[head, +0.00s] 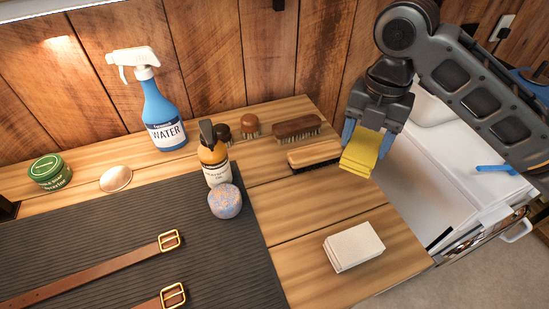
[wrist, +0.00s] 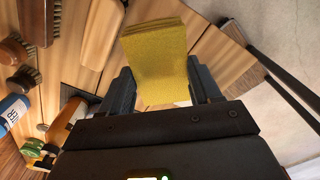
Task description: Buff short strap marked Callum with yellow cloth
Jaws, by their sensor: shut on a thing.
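My gripper (head: 367,143) is shut on a folded yellow cloth (head: 359,155), held up near the right end of the bench. In the wrist view the yellow cloth (wrist: 158,62) sits between the fingers of my gripper (wrist: 160,88). Two brown straps with brass buckles lie on the dark ribbed mat (head: 130,220) at the left: an upper strap (head: 105,268) and a lower strap (head: 145,305). Both run out of the picture. No name marking is readable on either, so I cannot tell which is Callum's.
A blue water spray bottle (head: 160,108), green tin (head: 49,172), amber bottle (head: 213,165) and round sponge (head: 225,201) stand around the mat's back and right edges. Brushes (head: 297,129) lie at the back. A white cloth stack (head: 354,247) lies at front right. A white sink unit (head: 440,180) adjoins the bench.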

